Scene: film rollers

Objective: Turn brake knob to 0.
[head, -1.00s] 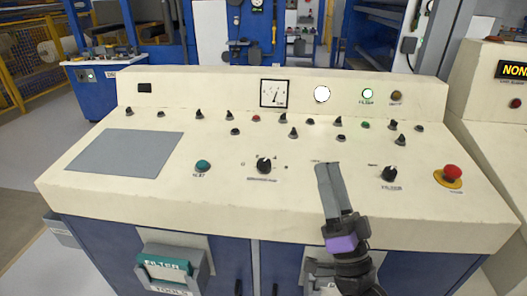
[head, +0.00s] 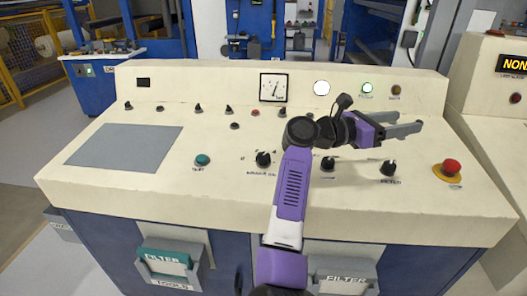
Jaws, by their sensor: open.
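Three black knobs stand in a row on the front of the cream console: a left knob (head: 263,160), a middle knob (head: 327,164) and a right knob (head: 388,168). Their labels are too small to read surely, so I cannot tell which is the brake knob, nor its exact setting. My gripper (head: 410,121) is open and empty, above the right part of the panel, its fingers pointing right. It appears clear of the knobs, behind the middle and right ones in the picture. My arm hides part of the switch row and some of the panel left of the middle knob.
A red mushroom button (head: 452,167) stands at the right, and a teal button (head: 202,160) at the left. Small toggle switches (head: 198,109) line the back. A needle gauge (head: 274,87) is on the raised back panel. The grey plate (head: 125,149) at left is bare.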

